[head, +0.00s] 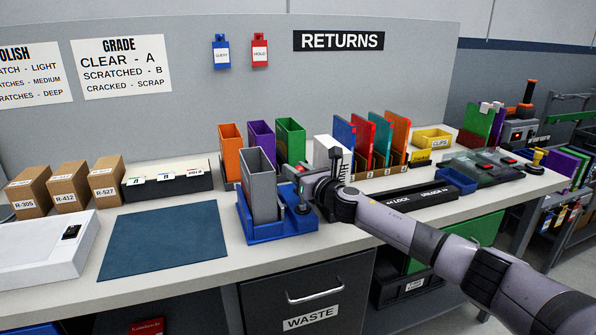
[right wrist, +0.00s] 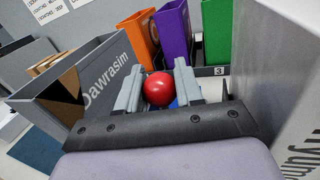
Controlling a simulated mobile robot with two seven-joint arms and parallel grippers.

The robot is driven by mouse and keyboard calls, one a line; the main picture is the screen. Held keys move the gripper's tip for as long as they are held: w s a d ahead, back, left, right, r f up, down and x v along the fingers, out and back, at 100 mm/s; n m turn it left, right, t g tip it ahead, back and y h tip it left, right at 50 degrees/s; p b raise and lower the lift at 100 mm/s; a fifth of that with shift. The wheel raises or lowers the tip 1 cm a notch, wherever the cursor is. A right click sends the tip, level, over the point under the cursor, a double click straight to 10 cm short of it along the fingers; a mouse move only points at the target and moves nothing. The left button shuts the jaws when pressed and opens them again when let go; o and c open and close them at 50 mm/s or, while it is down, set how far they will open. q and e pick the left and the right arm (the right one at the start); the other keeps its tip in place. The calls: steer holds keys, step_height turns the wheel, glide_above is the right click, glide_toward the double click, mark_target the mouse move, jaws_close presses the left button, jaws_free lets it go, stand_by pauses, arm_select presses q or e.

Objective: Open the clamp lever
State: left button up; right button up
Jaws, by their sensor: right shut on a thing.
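The blue clamp fixture (head: 262,232) sits on the bench at the middle of the head view. An upright grey case (head: 260,188) stands in it. The lever's red ball knob (right wrist: 158,89) shows in the right wrist view, between the fingers of my right gripper (right wrist: 157,95). My right gripper is shut on this knob. In the head view the right gripper (head: 299,176) is just right of the grey case, and it hides the knob. A dark lever base (head: 303,209) shows below it. My left gripper is not in view.
Orange, purple and green cases (head: 291,140) stand behind the fixture. A white case (head: 326,150) stands close by the gripper. A black LOCK/UNLOCK bar (head: 418,195) lies to the right. The blue mat (head: 163,245) at the left is clear.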

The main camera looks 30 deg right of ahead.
steer(key=shift+w+d+f, duration=0.15)
steer(key=shift+d+f, duration=0.1)
stand_by(0.3)
steer(key=o, duration=1)
steer(key=shift+f, duration=0.1)
steer(key=shift+s, duration=3.6)
